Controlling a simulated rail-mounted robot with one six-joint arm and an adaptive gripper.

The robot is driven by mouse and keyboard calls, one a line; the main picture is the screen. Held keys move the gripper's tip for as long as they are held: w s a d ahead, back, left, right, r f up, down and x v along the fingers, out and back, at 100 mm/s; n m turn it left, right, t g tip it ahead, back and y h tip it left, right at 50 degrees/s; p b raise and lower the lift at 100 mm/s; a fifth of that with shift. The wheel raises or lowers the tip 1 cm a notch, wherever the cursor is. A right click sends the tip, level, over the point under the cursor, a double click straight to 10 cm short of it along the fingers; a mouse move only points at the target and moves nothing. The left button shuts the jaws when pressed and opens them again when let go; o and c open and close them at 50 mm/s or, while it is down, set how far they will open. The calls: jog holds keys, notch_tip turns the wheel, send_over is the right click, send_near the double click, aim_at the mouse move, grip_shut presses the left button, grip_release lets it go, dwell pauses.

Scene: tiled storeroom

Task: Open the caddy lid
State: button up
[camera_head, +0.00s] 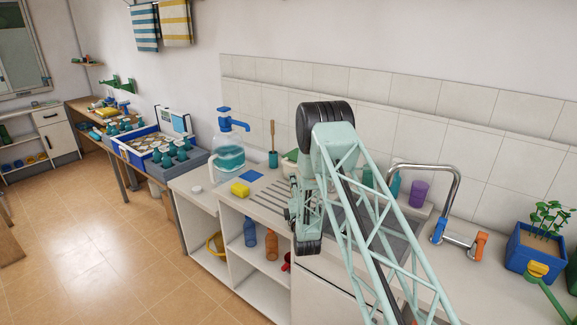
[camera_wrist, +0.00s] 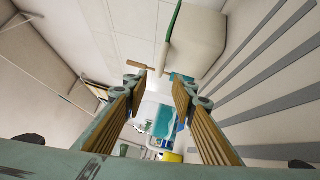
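The caddy appears to be a pale box with a green edge (camera_wrist: 198,38), at the top of the wrist view, beyond my fingertips and right of centre. In the head view only a small part of it (camera_head: 289,156) shows on the counter, behind my arm. Its lid cannot be made out clearly. My gripper (camera_wrist: 160,90) is open and empty, its two ribbed fingers well apart. In the head view it is low over the grooved drainboard, partly hidden by my wrist. I see no contact with the caddy.
On the counter stand a water jug with a blue pump (camera_head: 229,150), a yellow sponge (camera_head: 239,189), a blue cloth (camera_head: 250,176) and a teal cup with a brush (camera_head: 273,158). The tap (camera_head: 440,170) and a purple cup (camera_head: 418,194) are right. The grooved drainboard (camera_head: 268,200) is clear.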

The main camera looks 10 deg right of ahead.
aim_at(289, 164)
jog(key=shift+w+d+r, duration=0.1)
jog(key=shift+w+r, duration=0.2)
jog(key=shift+w, duration=2)
jog(key=shift+w+d+r, duration=0.1)
jog(key=shift+w+r, duration=0.2)
jog(key=shift+w, duration=1.95)
jog(key=shift+w+d+r, duration=0.1)
jog(key=shift+w+r, duration=0.2)
jog(key=shift+w, duration=2)
jog(key=shift+c, duration=0.7)
grip_shut()
